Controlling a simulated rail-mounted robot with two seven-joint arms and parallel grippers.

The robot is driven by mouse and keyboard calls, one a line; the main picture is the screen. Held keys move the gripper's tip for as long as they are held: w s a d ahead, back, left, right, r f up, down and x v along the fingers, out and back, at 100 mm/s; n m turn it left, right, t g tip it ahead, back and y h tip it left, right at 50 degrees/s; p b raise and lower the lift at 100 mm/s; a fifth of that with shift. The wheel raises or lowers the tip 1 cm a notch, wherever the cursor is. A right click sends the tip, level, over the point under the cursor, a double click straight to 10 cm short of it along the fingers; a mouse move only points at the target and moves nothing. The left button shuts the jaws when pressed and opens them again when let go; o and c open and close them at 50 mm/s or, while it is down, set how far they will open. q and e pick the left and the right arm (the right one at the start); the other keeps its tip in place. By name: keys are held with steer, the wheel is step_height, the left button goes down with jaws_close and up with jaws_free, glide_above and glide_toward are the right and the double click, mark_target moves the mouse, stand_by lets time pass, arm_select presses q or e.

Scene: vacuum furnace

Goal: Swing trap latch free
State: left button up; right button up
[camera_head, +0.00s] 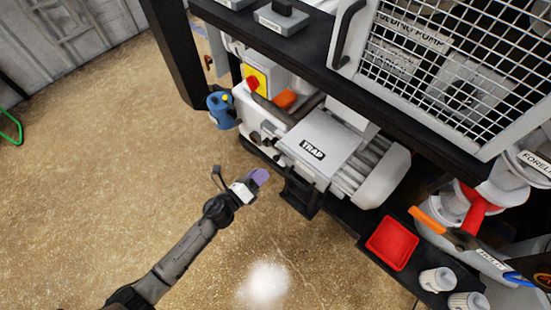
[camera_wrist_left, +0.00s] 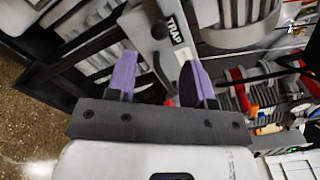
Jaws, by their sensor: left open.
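The trap (camera_head: 325,140) is a pale grey box with a TRAP label and a ribbed cylindrical end, on the dark lower shelf. It also shows at the top of the left wrist view (camera_wrist_left: 190,50). A dark latch-like part with a round knob (camera_wrist_left: 160,30) stands at its front in that view, in line with the gap between my fingers. My left gripper (camera_head: 260,177), with purple fingers, is open and empty, in front of the trap and apart from it in the head view. In the wrist view the fingers (camera_wrist_left: 158,78) are spread. My right gripper is not in view.
A dark shelf edge (camera_head: 300,45) and a mesh guard (camera_head: 450,70) overhang the trap. A red tray (camera_head: 392,243), white cups (camera_head: 437,279) and an orange handle (camera_head: 427,219) are at the right.

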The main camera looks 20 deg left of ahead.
mark_target(274, 160)
arm_select(q)
steer(key=b+x, duration=0.1)
steer(key=x, duration=0.7)
steer(key=shift+w+d, duration=0.1)
jaws_close()
stand_by(0.4)
